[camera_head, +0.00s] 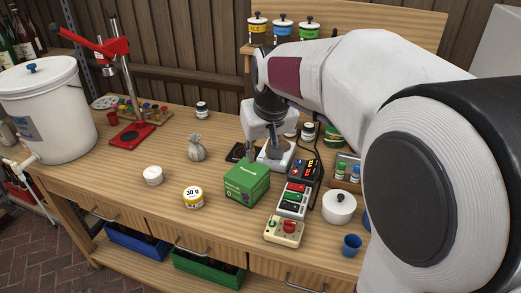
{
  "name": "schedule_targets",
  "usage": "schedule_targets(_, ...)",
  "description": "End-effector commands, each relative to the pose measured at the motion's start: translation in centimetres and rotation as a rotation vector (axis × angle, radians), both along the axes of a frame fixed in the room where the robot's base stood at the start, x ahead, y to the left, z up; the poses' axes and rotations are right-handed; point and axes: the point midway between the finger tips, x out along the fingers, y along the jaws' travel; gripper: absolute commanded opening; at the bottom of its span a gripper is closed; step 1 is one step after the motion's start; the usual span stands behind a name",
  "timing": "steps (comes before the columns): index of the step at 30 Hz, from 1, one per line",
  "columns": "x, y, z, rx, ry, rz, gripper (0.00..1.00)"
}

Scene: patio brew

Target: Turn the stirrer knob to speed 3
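My gripper (263,151) points down over the back middle of the bench, behind the green box. A low white device (279,163) stands right under and beside it and looks like the stirrer. My gripper covers part of it, so I cannot make out the knob or its speed marks. I cannot tell whether the fingers touch it or how far apart they are.
The green box (246,185) stands in front of my gripper. A black unit with a red display (304,169), a switched power strip (293,200) and a button box (284,231) run down its right.

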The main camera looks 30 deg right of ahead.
Motion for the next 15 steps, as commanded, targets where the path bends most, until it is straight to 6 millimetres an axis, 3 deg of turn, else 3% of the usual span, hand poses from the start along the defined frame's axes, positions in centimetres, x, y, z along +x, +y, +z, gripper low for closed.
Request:
schedule_targets(10, -0.03, 0.05, 0.16, -0.001, -0.003, 0.002, 0.24)
schedule_targets(12, -0.04, 0.02, 0.16, -0.001, -0.003, 0.001, 0.34)
schedule_targets(15, -0.07, -0.3, -0.01, -0.001, 0.0, -0.006, 0.34)
